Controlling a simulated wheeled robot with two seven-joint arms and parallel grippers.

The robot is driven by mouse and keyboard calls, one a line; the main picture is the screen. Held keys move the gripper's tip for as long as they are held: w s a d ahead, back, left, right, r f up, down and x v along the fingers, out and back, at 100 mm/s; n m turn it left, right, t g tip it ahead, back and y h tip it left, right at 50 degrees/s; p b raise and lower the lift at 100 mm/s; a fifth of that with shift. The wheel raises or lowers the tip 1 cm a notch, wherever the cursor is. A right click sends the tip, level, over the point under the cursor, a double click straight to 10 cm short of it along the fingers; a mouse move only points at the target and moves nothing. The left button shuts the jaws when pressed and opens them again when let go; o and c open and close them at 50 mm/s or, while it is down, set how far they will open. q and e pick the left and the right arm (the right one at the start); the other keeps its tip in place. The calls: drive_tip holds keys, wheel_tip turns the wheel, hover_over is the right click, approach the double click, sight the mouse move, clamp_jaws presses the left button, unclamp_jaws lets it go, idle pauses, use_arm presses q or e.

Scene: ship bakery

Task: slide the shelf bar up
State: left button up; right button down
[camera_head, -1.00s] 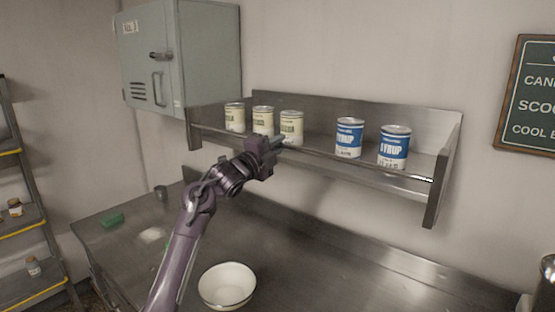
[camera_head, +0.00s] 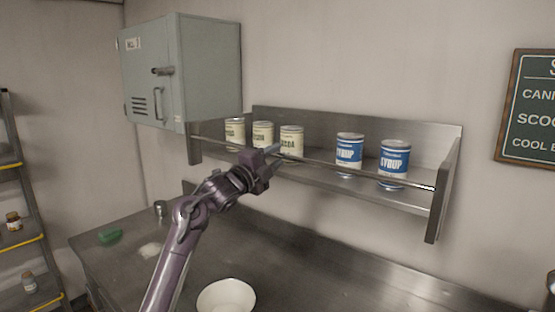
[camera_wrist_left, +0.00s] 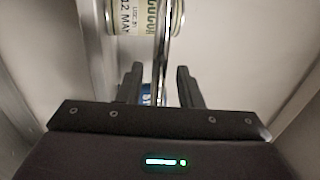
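The shelf bar (camera_head: 400,181) is a thin metal rail along the front of the steel wall shelf, crossing in front of the cans near their lower parts. My left gripper (camera_head: 272,156) is at the bar's left half, below the cream cans. In the left wrist view the bar (camera_wrist_left: 162,45) runs upright in the picture between the two dark fingers of my left gripper (camera_wrist_left: 160,85). The fingers stand apart, with a visible gap on each side of the bar; whether one touches it I cannot tell. My right gripper is out of view.
Three cream cans (camera_head: 291,141) and two blue syrup cans (camera_head: 394,163) stand on the shelf (camera_head: 430,160). A grey wall cabinet (camera_head: 205,70) hangs at the upper left. Below are a steel counter (camera_head: 330,270) and a white bowl (camera_head: 226,296).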

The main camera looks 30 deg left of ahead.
use_arm(q)
drive_tip(key=b+v, duration=0.2)
drive_tip(key=v, duration=0.4)
drive_tip(key=shift+b, duration=0.4)
drive_tip(key=shift+s, duration=0.1)
